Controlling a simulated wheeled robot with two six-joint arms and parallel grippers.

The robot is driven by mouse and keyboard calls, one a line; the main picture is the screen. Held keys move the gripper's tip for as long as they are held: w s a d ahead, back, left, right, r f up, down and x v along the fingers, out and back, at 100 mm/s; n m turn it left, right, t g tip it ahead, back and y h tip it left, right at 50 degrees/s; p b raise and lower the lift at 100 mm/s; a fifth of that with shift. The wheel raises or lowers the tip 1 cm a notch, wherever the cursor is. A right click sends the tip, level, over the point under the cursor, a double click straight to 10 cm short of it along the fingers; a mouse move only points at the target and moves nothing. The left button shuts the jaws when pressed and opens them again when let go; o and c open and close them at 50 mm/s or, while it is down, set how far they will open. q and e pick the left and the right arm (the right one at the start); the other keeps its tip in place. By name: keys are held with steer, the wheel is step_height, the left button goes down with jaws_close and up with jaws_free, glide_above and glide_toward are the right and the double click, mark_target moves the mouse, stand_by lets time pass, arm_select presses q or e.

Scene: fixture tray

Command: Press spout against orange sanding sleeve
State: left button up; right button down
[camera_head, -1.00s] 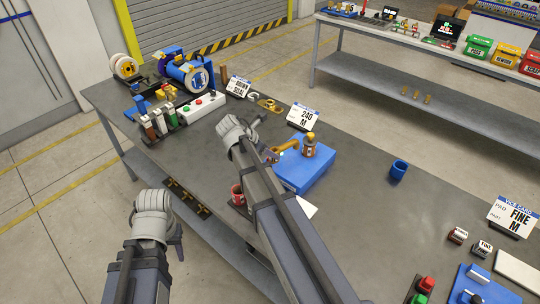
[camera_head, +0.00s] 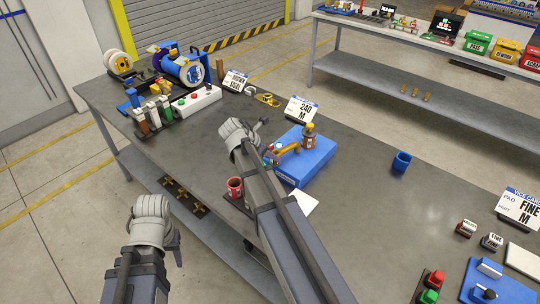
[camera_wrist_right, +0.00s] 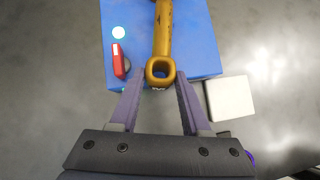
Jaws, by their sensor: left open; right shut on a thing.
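The golden-brown spout (camera_head: 288,149) reaches over a blue block (camera_head: 318,163) towards the orange sanding sleeve (camera_head: 309,137), an upright orange-brown cylinder at the block's far side. Whether spout and sleeve touch I cannot tell. My right gripper (camera_head: 268,156) is shut on the spout's near end. In the right wrist view, the ring end of the spout (camera_wrist_right: 162,48) lies between my right fingertips (camera_wrist_right: 161,82), above the blue block (camera_wrist_right: 200,50); its far end is out of frame. My left gripper (camera_head: 176,240) is open and empty off the table's front edge.
A red cup (camera_head: 235,186) and a white pad (camera_head: 302,204) are near my right arm. A blue cup (camera_head: 401,161) stands right of the block. A "240 M" sign (camera_head: 301,109) stands behind it. The tabletop (camera_head: 360,200) between block and blue cup is clear.

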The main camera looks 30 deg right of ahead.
mark_target(278, 152)
steer(key=shift+d+f, duration=0.25)
steer(key=shift+f, duration=0.15)
steer(key=shift+f+b, duration=0.15)
steer(key=shift+b, duration=0.2)
steer(key=shift+w+d, duration=0.15)
steer(key=shift+d, duration=0.5)
steer(key=shift+w+d, duration=0.15)
steer(key=shift+d, duration=0.5)
stand_by(5.9)
